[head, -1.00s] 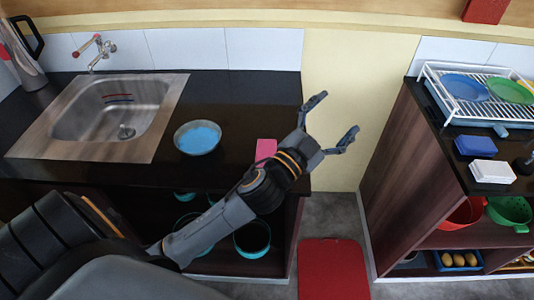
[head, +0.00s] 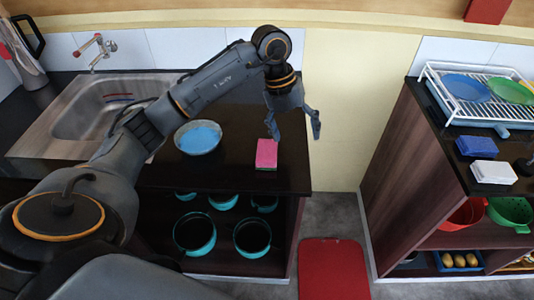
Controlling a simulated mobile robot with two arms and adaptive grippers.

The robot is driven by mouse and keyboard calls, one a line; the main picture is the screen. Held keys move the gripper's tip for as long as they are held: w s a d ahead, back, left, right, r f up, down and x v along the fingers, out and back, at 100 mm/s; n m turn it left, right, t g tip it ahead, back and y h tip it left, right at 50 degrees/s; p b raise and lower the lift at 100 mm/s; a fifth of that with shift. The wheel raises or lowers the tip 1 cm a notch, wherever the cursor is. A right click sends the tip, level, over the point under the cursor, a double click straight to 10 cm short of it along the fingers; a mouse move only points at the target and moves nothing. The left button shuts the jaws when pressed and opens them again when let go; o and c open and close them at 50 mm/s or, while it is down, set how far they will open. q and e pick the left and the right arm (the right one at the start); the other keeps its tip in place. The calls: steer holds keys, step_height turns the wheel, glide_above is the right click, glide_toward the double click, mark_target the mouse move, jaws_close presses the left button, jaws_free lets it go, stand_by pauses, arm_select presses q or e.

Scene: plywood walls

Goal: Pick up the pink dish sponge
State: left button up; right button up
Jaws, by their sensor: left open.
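The pink dish sponge (head: 266,153) lies on the dark countertop (head: 233,177) near its front right corner. It is a small pink block with a thin greenish lower edge. My left gripper (head: 296,137) points downward, just right of and above the sponge. Its two fingers are apart, with nothing between them. One finger appears close to the sponge in the picture; I cannot tell the exact height gap. My right gripper is not in the head view.
A bowl with blue contents (head: 198,138) stands left of the sponge. The metal sink (head: 65,130) is farther left, partly behind my arm. Teal pots (head: 194,233) sit on the shelf below. Another counter with a dish rack (head: 480,95) stands at right across a gap.

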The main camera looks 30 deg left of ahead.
mark_target(267, 150)
arm_select(q)
steer(key=a+r+n+y, duration=0.2)
steer(key=a+y, duration=0.1)
steer(key=a, duration=0.5)
steer(key=shift+g, duration=0.4)
steer(key=f, duration=0.8)
steer(key=shift+s+a, duration=0.2)
steer(key=shift+s, duration=0.2)
steer(key=shift+d+f+p, duration=0.1)
steer(key=shift+f+p, duration=0.4)
steer(key=f, duration=0.1)
steer(key=f+p, duration=0.1)
steer(key=f, duration=0.1)
steer(key=shift+w+d+f, duration=0.15)
steer(key=shift+w+f, duration=0.15)
steer(key=shift+f, duration=0.4)
steer(key=shift+c, duration=0.2)
steer(key=c, duration=1)
